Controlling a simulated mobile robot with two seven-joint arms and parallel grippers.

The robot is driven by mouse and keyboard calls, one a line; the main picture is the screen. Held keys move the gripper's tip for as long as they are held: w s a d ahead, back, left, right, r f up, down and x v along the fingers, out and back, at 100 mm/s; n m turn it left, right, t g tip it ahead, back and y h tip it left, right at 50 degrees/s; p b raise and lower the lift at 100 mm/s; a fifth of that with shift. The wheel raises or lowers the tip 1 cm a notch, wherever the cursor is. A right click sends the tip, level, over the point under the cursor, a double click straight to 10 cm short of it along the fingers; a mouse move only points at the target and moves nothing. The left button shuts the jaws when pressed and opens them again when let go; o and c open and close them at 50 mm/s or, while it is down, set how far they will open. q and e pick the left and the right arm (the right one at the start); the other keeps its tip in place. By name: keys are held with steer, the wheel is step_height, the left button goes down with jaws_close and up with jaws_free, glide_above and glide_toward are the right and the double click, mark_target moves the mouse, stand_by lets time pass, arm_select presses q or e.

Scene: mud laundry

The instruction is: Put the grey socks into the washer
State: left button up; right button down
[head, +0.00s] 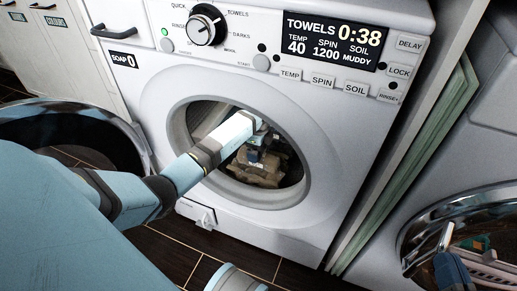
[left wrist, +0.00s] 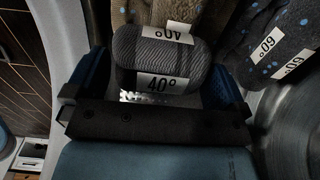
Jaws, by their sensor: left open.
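My left gripper (head: 255,165) reaches through the round opening of the white washer (head: 150,100), whose display reads TOWELS and 40. In the left wrist view the gripper (left wrist: 158,88) is open, with a dark blue finger at each side. A rolled pair of ribbed grey socks (left wrist: 160,55) with 40° labels lies between and just beyond the fingers. Whether a finger touches it cannot be told. Brown cloth (left wrist: 200,12) lies behind it; brown cloth (head: 258,178) also shows inside the drum in the head view.
A dark grey, blue-dotted bundle (left wrist: 268,45) with 60° labels lies at right in the left wrist view. The washer's dark round door (head: 60,125) stands open at left. Another machine's round door (head: 420,225) is at lower right, beside a narrow gap with green-edged panels (head: 410,160).

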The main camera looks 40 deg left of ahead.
arm_select(q)
step_height(320, 180, up, 3)
steer(key=shift+r+p, duration=0.15)
steer(key=shift+p, duration=0.6)
step_height(320, 180, up, 4)
steer(key=shift+f+p, duration=0.1)
steer(key=shift+p, duration=0.8)
steer(key=shift+r, duration=0.2)
steer(key=shift+f, duration=0.1)
arm_select(e)
steer(key=shift+s+a+m+g, duration=0.2)
steer(key=shift+s+a+m, duration=0.05)
steer(key=shift+s+m, duration=0.25)
steer(key=shift+s+a+m+g, duration=0.2)
steer(key=shift+s+m, duration=0.2)
steer(key=shift+m, duration=0.2)
steer(key=shift+w+r, duration=0.1)
steer(key=shift+r, duration=0.15)
